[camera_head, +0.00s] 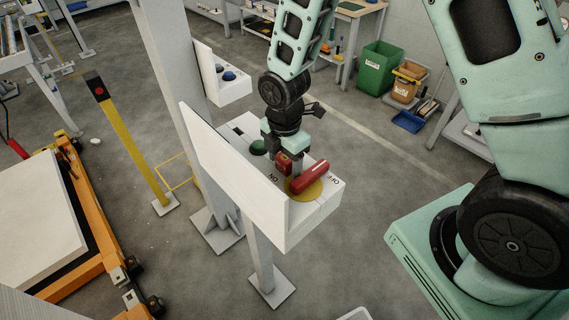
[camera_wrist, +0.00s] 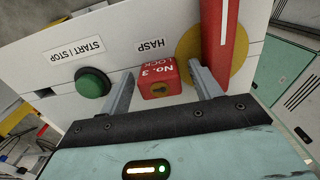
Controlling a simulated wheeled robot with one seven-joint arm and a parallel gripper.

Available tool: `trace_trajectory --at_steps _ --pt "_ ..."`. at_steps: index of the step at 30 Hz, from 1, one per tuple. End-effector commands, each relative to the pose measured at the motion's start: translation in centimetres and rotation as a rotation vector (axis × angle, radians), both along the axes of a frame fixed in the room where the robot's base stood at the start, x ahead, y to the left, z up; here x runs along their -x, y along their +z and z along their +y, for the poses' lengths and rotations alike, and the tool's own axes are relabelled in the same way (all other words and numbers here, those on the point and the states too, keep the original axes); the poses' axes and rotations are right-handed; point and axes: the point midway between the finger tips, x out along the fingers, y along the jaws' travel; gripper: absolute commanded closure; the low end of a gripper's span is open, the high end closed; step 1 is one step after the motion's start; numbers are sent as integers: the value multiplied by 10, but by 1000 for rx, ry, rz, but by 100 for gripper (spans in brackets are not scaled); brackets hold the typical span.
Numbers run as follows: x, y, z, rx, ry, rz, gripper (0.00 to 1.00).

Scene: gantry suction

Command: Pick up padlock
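The padlock is a small red block marked "No. 3 LOCK" with a dark keyhole; it shows in the wrist view (camera_wrist: 158,84) and in the head view (camera_head: 283,165). It lies on the panel by the "HASP" label. My gripper (camera_wrist: 162,74) is open, with one grey finger on each side of the padlock and visible gaps between. In the head view my gripper (camera_head: 287,153) reaches down over the white control box. The padlock's shackle cannot be made out.
Beside the padlock are a red handle (camera_head: 310,177) on a yellow disc (camera_head: 304,190) and a green START/STOP button (camera_wrist: 94,82). The white control box (camera_head: 300,229) has a tall side wall (camera_head: 230,170). A grey column (camera_head: 180,60) stands behind it.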

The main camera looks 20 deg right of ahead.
Motion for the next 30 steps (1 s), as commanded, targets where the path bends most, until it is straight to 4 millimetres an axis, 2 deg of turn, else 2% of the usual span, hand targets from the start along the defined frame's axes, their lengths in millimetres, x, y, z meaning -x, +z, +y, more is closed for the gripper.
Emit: trace_trajectory --at_steps 1,3,5,14,19,23,30 --pt "0 0 0 0 0 0 51" --pt "0 0 0 0 0 0 71" --pt "0 0 0 0 0 0 86" --pt "0 1 0 0 0 0 86" --pt "-1 9 0 -2 -1 -2 86" --pt "-1 23 0 -1 -1 -4 86" --pt "-1 58 0 -2 -2 -6 86"
